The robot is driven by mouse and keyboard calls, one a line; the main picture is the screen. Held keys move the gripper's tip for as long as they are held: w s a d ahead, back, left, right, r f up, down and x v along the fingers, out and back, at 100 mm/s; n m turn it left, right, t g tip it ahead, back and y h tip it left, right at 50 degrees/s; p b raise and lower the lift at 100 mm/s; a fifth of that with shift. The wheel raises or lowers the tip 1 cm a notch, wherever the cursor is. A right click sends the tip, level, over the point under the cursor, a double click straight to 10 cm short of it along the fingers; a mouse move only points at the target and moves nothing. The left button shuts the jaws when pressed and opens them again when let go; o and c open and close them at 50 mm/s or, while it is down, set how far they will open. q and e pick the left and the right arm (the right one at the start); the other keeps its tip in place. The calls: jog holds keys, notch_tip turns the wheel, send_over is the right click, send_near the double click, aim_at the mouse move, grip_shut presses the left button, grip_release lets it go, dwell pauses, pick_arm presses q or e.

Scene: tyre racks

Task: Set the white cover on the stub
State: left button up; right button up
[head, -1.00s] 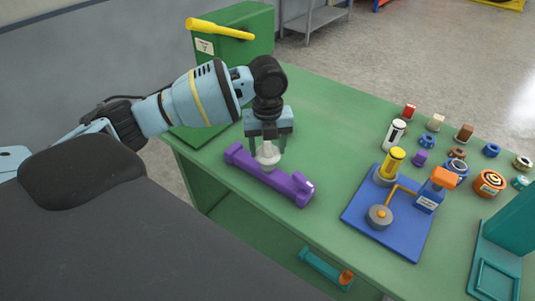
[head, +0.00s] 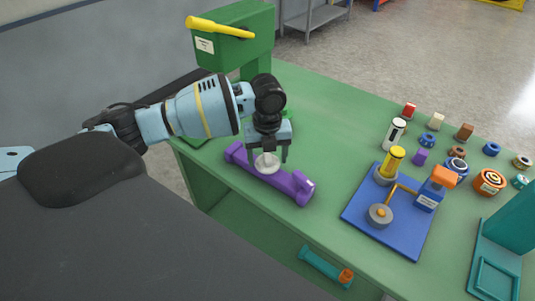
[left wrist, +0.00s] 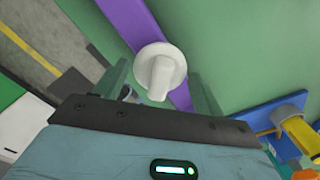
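The white cover (head: 267,164) is a round disc with a rounded knob. It is at the middle of the purple bar (head: 296,188), which lies on the green bench. In the left wrist view the cover (left wrist: 161,68) is over the purple bar (left wrist: 138,22), its knob pointing towards the camera. The stub is hidden, so I cannot tell how the cover sits on it. My left gripper (head: 268,157) is just above the bar, with its fingers apart on either side of the cover; a gap shows at each side in the left wrist view. My right gripper is out of view.
A blue fixture (head: 408,235) with a yellow cylinder stands to the right. Several small coloured parts lie at the far right, near a teal stand (head: 510,235). A green press with a yellow handle (head: 219,27) stands behind my left arm. The bench between is clear.

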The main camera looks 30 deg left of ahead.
aim_at(267, 155)
pick_arm(q)
jog(key=shift+o, duration=0.7)
jog(key=shift+r, duration=0.25)
notch_tip(267, 155, up, 12)
jog(key=shift+r, duration=0.2)
